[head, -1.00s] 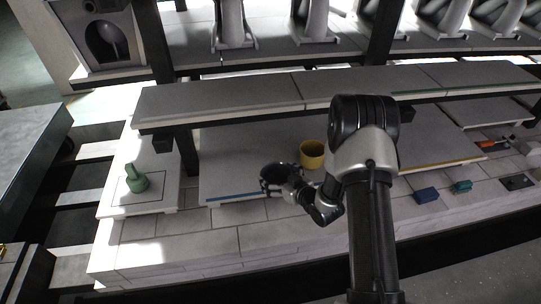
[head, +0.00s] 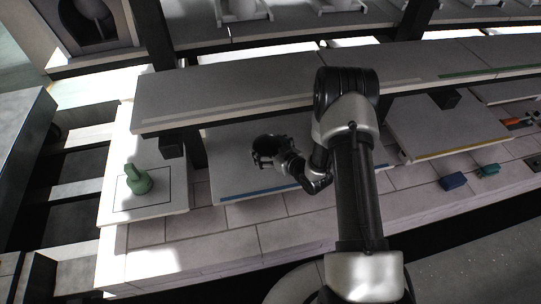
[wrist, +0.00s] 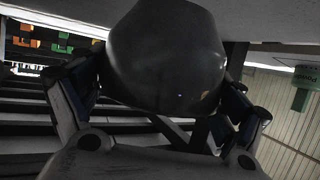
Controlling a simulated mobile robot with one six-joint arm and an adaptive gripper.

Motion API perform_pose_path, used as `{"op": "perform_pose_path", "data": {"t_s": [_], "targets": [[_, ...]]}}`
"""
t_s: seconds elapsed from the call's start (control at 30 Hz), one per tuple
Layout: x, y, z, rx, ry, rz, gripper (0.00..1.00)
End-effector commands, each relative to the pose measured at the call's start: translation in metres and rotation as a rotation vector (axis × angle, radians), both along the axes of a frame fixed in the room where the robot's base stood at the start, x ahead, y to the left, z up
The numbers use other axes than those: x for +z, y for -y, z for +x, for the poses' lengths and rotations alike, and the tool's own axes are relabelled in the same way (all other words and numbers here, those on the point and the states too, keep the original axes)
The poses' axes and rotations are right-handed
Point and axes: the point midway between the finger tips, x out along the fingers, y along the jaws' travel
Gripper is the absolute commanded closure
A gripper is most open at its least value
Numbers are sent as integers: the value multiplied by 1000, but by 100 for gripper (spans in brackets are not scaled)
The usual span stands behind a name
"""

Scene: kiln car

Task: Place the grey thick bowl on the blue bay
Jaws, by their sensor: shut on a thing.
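The grey thick bowl (wrist: 170,60) is dark and rounded and fills the top middle of the wrist view. My gripper (head: 284,160) is shut on it, with a finger at each side. In the head view the bowl (head: 268,147) appears over the blue bay (head: 232,172), the lower slab with a blue strip along its front edge. I cannot tell whether the bowl touches the slab. My arm hides the right part of this bay.
An upper shelf (head: 235,95) overhangs the bay's back, with dark posts below. A green bottle-shaped piece (head: 137,180) stands on the left slab. A yellow-edged bay (head: 440,130) is to the right.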

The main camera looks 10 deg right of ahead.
Motion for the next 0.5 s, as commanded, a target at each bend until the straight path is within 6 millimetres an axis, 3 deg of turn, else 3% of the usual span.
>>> {"op": "perform_pose_path", "data": {"t_s": [0.3, 0.5], "targets": [[-37, 0, 1, -1, 3, 1, 53], [-36, 0, 1, -1, 4, 0, 53]]}}
